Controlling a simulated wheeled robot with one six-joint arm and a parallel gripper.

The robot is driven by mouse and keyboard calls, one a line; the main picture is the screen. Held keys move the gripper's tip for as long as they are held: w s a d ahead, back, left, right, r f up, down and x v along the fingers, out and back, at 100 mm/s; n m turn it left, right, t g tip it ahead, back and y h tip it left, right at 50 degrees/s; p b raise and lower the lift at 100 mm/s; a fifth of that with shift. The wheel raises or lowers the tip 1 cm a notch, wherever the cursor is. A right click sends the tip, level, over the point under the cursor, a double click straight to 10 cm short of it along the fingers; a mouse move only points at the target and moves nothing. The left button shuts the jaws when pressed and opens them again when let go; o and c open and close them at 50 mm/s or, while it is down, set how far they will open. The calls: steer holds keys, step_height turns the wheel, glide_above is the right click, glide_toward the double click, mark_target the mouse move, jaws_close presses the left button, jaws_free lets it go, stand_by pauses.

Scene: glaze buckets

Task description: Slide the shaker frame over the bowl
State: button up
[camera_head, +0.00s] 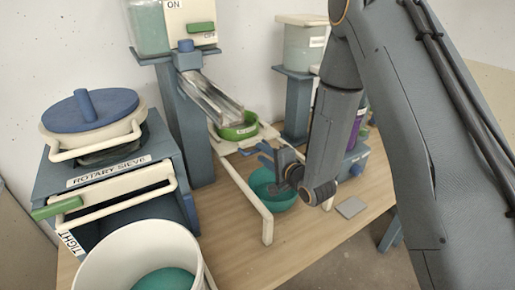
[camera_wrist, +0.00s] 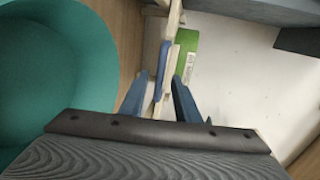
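The teal bowl (camera_head: 262,182) stands on the wooden table, partly hidden behind my gripper. It fills the left of the wrist view (camera_wrist: 40,70). A cream frame (camera_head: 240,187), which I take as the shaker frame, has long rails and a front leg and stands beside and behind the bowl. A green dish-like part (camera_head: 238,132) sits at its far end, under the chute; a green piece also shows in the wrist view (camera_wrist: 186,42). My gripper (camera_wrist: 160,90) is beside the bowl, its blue fingers apart. A blue bar (camera_wrist: 161,68) shows between them; contact is unclear.
A rotary sieve (camera_head: 110,172) and a white bucket (camera_head: 88,258) with teal contents stand at the left. A metal chute (camera_head: 208,97) slopes down to the green part. A small grey plate (camera_head: 351,207) lies right of the bowl.

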mark_target(258, 150)
steer(key=shift+p+x, duration=0.4)
steer(key=shift+x, duration=1.65)
jaws_close()
